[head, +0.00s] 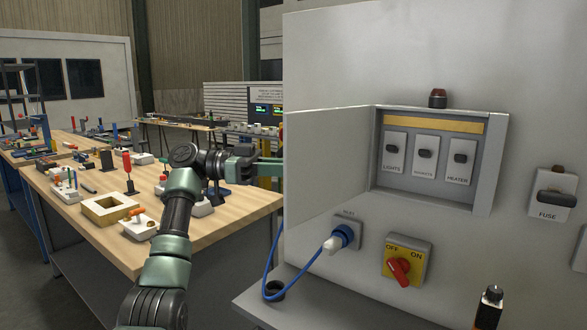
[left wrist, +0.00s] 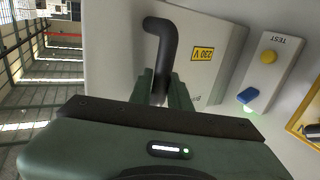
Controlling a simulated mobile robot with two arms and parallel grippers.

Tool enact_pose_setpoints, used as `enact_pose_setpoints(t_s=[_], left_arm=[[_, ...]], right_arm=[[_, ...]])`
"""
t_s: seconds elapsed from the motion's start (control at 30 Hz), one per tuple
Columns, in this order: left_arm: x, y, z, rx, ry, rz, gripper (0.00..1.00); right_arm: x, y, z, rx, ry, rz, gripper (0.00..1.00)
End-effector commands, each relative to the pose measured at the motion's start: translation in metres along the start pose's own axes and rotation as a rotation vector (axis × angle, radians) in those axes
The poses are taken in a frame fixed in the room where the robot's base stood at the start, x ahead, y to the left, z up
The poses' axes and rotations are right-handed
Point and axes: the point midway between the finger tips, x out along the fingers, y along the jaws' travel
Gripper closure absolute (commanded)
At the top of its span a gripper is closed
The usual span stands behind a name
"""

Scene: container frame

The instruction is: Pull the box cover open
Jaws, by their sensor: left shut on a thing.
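The box cover (head: 325,165) stands swung open to the left of the wall box (head: 483,190), hinged on the box's left side. The box interior shows several labelled black switches. In the left wrist view the outer face of the cover (left wrist: 112,55) carries a black bent handle (left wrist: 165,38) and a yellow 230 V label. My left gripper (left wrist: 163,88) is shut on the handle. In the head view my left arm (head: 180,195) reaches to the cover's outer side, and the cover hides the handle and fingertips. My right gripper is not in view.
Below the cover are a blue plug (head: 345,238) with a cable and a red rotary switch (head: 400,268). A fuse switch (head: 555,197) is at the right. A wooden workbench (head: 240,205) with small parts and fixtures stands behind my left arm.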

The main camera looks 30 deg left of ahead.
Motion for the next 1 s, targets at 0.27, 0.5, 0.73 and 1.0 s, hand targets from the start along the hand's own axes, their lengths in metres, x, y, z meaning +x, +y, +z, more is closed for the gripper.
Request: enact_pose_setpoints(t_s=[0.27,0.5,0.73,1.0], left_arm=[[0.002,0.0,0.002,-0.004,-0.003,0.003,1.0],[0.002,0.0,0.001,-0.003,-0.003,0.003,0.6],[0.0,0.0,0.001,-0.002,-0.002,0.002,0.6],[-0.037,-0.001,0.002,-0.003,-0.003,0.0,0.6]], right_arm=[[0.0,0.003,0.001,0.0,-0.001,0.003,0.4],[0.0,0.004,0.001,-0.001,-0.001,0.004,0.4],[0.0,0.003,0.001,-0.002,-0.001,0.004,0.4],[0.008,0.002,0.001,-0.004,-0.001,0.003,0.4]])
